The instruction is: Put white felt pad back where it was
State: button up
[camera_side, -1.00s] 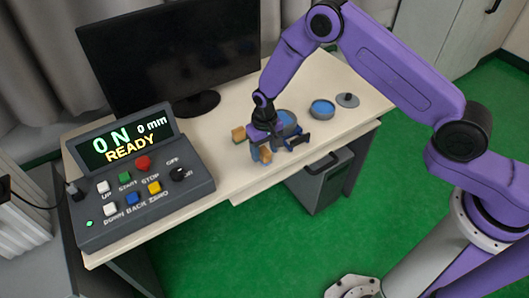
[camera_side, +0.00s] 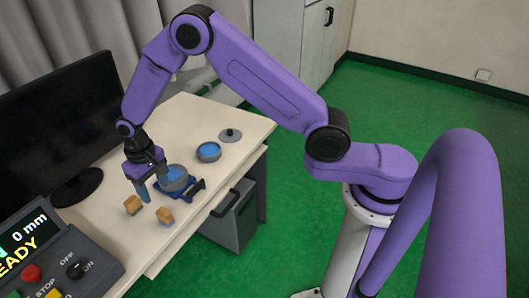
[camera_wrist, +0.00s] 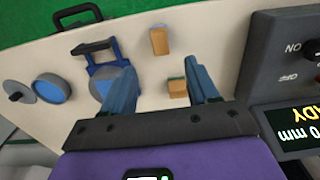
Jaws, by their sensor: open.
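I cannot make out a white felt pad in any view. My gripper (camera_side: 153,186) is open and empty over the table, pointing down beside the round grey device with a blue top (camera_side: 174,178). In the wrist view its fingers (camera_wrist: 160,72) are spread apart. A tan block with a green face (camera_side: 132,205) and a tan block with a blue face (camera_side: 165,216) sit on the table near the fingers. In the wrist view the green-faced block (camera_wrist: 178,88) shows between the fingers and the blue-faced block (camera_wrist: 159,40) lies beyond the tips.
A grey dish with a blue inside (camera_side: 208,151) and a round grey lid with a knob (camera_side: 230,135) stand farther along the table. The control box (camera_side: 60,262) is at the lower left. A dark monitor (camera_side: 50,130) stands at the back. The front table edge is close to the blocks.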

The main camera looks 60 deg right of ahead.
jog(key=s+d+r+n, duration=0.2)
jog(key=s+r+n, duration=0.4)
jog(key=s+r, duration=0.8)
jog(key=s+d+r+n, duration=0.1)
jog(key=s+d+n, duration=0.2)
jog(key=s+d, duration=0.3)
jog(key=s+d+r+n, duration=0.2)
jog(key=s+d, duration=0.3)
jog(key=s, duration=1)
jog(key=shift+d+n, duration=0.35)
jog(key=shift+n, duration=0.45)
jog(key=shift+w, duration=0.1)
